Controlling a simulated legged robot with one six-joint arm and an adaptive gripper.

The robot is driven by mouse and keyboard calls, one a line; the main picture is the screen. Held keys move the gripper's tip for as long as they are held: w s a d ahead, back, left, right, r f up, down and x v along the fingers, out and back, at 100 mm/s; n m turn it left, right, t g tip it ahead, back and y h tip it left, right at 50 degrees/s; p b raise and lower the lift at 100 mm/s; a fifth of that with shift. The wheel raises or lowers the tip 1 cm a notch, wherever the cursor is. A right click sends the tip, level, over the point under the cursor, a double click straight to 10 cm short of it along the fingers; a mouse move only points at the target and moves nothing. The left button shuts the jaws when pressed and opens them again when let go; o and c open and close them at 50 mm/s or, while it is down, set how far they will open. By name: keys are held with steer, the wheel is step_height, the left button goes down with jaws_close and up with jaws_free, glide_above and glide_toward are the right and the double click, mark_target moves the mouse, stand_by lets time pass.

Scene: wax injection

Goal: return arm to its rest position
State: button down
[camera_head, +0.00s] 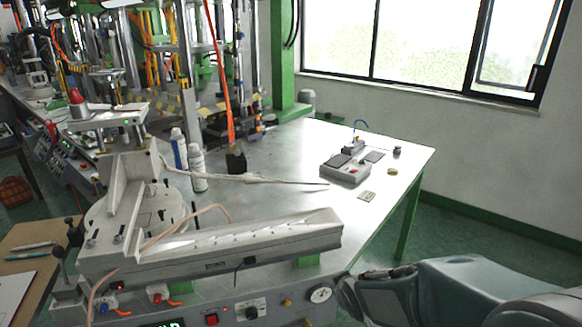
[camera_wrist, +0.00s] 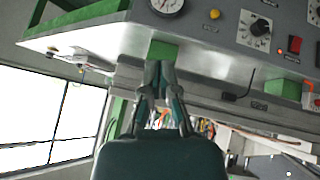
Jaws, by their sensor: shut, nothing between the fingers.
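My gripper (camera_wrist: 160,68) shows in the wrist view with its two fingers together and nothing between them. Its tips point toward the front edge of the wax injection machine's bench, and a green block (camera_wrist: 163,50) appears just beyond them. I cannot tell whether they touch it. In the head view my grey-green arm (camera_head: 470,288) fills the lower right corner, beside the front control panel (camera_head: 265,307). The fingertips cannot be made out clearly there.
The wax injection machine (camera_head: 235,243) stands along the front of the metal table (camera_head: 285,160). White bottles (camera_head: 197,168) and a small grey device (camera_head: 345,172) stand on it. A pressure gauge (camera_head: 320,295) is close to my arm. The floor (camera_head: 480,230) right of the table looks clear.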

steer(key=s+d+r+m+g, duration=0.1)
steer(key=s+d+r+m, duration=0.1)
steer(key=s+r, duration=0.4)
steer(key=s+d+r+m+g, duration=0.1)
steer(key=s+r+m, duration=0.3)
steer(key=s, duration=1.1)
step_height(320, 180, up, 3)
steer(key=shift+d+r+h, duration=0.15)
steer(key=shift+d+h, duration=0.15)
steer(key=shift+d, duration=0.2)
steer(key=shift+w, duration=0.1)
